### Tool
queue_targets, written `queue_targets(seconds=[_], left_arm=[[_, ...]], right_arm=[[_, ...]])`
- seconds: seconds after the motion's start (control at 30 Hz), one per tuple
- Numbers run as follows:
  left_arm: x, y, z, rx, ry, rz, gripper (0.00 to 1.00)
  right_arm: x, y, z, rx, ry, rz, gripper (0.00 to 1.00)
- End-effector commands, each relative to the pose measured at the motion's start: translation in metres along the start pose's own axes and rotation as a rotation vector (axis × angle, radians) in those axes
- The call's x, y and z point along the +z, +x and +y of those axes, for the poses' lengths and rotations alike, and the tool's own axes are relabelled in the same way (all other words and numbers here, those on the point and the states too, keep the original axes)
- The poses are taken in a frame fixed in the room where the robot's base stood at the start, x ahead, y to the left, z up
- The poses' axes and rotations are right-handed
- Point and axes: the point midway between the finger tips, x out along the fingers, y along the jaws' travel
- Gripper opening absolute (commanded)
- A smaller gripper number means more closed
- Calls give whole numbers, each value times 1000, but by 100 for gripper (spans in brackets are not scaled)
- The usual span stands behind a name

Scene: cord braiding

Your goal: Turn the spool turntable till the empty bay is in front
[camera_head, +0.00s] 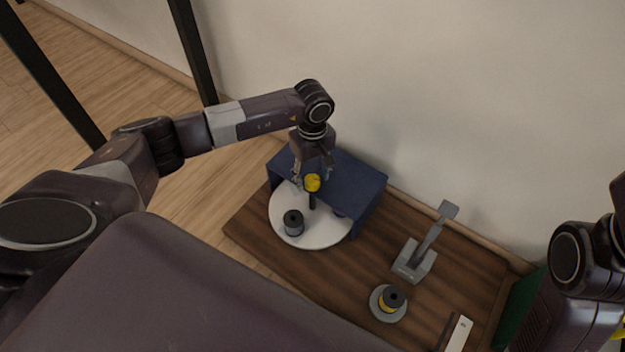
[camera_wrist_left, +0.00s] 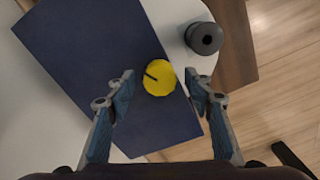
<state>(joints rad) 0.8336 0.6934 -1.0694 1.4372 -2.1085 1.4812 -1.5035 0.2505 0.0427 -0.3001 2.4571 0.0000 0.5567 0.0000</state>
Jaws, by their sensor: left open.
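The spool turntable is a round white disc (camera_head: 318,236) on the wooden table, partly under a dark blue cover (camera_head: 352,184). A dark spool (camera_head: 293,222) stands on the disc's open front part; it also shows in the left wrist view (camera_wrist_left: 204,38). A yellow round knob (camera_head: 313,183) stands on a dark post at the cover's front edge. My left gripper (camera_head: 312,178) is above the knob, pointing down. In the left wrist view its open fingers (camera_wrist_left: 162,84) are on either side of the yellow knob (camera_wrist_left: 160,78), apart from it. The bays under the cover are hidden.
A grey stand with a tilted lever (camera_head: 416,258) is right of the turntable. A spool with yellow cord (camera_head: 391,299) sits on a small grey disc in front of it. A pale bar (camera_head: 459,334) lies at the front right. My right arm is at the right edge.

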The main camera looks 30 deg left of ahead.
Motion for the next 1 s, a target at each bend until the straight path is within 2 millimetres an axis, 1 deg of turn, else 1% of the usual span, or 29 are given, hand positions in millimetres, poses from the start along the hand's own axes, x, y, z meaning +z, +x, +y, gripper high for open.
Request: queue_targets(seconds=[0.07,0.33,0.7,0.77,1.0], left_arm=[[0,3,0,1,0,0,48],[0,3,0,1,0,-1,47],[0,3,0,0,0,-1,6],[0,3,0,0,0,-1,0],[0,3,0,0,-2,-1,0]], right_arm=[[-1,1,0,-2,-1,6,40],[-1,2,0,-2,-1,6,40],[-1,1,0,-2,0,6,40],[-1,1,0,-2,0,6,40],[-1,2,0,-2,0,6,40]])
